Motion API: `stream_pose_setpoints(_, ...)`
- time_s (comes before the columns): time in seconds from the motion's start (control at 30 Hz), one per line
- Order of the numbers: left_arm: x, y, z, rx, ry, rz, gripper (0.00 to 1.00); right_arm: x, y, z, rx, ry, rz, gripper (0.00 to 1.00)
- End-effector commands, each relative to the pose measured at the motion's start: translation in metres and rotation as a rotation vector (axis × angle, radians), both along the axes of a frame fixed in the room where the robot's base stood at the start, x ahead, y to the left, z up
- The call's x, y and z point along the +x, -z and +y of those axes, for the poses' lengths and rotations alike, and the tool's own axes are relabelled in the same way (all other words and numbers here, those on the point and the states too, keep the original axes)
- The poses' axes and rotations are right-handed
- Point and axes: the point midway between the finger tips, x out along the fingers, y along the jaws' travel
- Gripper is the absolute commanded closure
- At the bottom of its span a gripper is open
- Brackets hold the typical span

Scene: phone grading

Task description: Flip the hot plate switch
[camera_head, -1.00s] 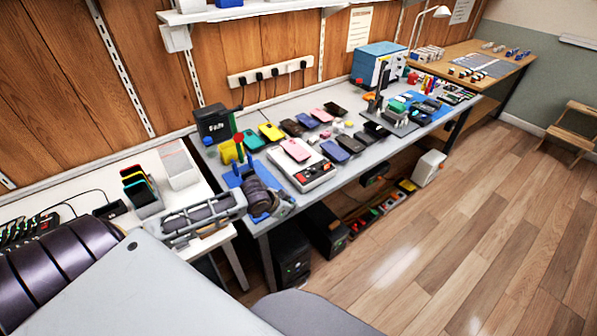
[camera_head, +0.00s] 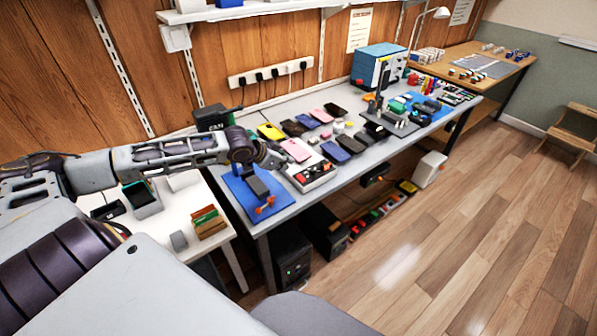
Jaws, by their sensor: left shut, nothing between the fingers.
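The hot plate (camera_head: 312,174) is a low pale box with a dark front panel carrying small red parts, on the grey bench. A pink phone (camera_head: 296,150) lies on its top. The switch itself is too small to make out. My left gripper (camera_head: 279,163) is shut and empty, at the left edge of the hot plate. It hides part of the plate's left side. I cannot tell whether it touches the plate. My right gripper is not in view.
A blue mat (camera_head: 240,187) with a dark holder lies left of the hot plate. Several phones lie behind and right of it, including a yellow one (camera_head: 271,132). A dark box (camera_head: 213,117) stands behind my left arm.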

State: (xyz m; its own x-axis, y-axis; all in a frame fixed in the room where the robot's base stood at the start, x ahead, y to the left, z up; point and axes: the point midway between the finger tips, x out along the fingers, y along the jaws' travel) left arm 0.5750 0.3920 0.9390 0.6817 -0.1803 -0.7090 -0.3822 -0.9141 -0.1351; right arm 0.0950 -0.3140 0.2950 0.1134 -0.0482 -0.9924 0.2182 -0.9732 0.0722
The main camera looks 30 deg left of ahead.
Motion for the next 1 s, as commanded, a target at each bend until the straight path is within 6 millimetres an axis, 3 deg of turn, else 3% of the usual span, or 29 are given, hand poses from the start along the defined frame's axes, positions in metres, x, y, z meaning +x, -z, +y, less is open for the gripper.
stream_pose_setpoints(0.27,0.0046,-0.0147,0.0060,-0.001,-0.002,-0.013,1.00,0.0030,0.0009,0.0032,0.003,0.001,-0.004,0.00)
stream_pose_setpoints(1.0,0.0112,-0.0084,0.0058,-0.003,-0.006,-0.015,1.00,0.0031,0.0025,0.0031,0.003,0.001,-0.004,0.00)
